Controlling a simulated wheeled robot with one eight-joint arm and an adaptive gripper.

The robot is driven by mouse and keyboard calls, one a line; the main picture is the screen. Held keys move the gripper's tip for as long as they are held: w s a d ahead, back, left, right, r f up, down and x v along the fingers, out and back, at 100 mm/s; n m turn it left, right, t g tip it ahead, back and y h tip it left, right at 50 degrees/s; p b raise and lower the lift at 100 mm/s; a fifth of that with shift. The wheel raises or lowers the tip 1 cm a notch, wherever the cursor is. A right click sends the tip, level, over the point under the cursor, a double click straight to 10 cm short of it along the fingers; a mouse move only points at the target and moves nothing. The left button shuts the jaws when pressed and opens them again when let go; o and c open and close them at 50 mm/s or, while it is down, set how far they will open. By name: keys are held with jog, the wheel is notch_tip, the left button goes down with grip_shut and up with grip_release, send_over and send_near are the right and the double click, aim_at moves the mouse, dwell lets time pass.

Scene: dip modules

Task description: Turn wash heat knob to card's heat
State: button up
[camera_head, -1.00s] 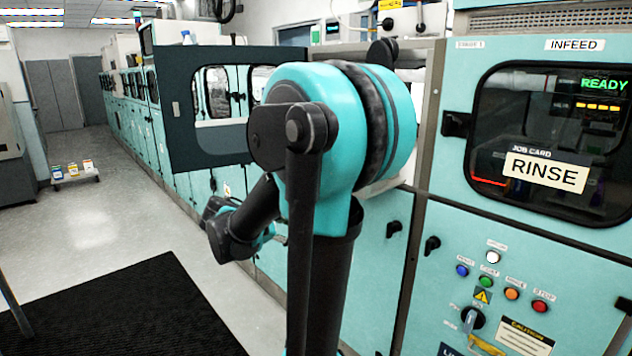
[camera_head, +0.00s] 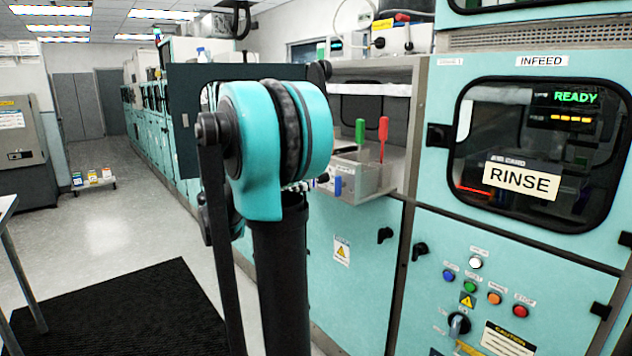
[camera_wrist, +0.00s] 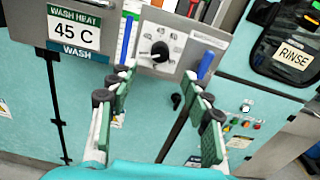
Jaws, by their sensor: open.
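The wash heat card (camera_wrist: 75,30) is at the upper left of the wrist view and reads 45 C, with WASH below. A black round knob (camera_wrist: 160,50) with a pale mark sits on a grey panel (camera_wrist: 183,66) right of the card. In the head view my arm hides the gripper.
Blue handles stand on either side of the knob in the wrist view, the right one (camera_wrist: 206,64) close to the right finger. The head view shows green (camera_head: 360,132) and red (camera_head: 383,130) handles above the grey box, and a RINSE card (camera_head: 520,180) in the right window.

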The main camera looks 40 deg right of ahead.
aim_at(322, 178)
jog(key=d, duration=0.9)
jog(key=shift+w+d, duration=0.2)
jog(key=shift+w, duration=0.15)
grip_shut()
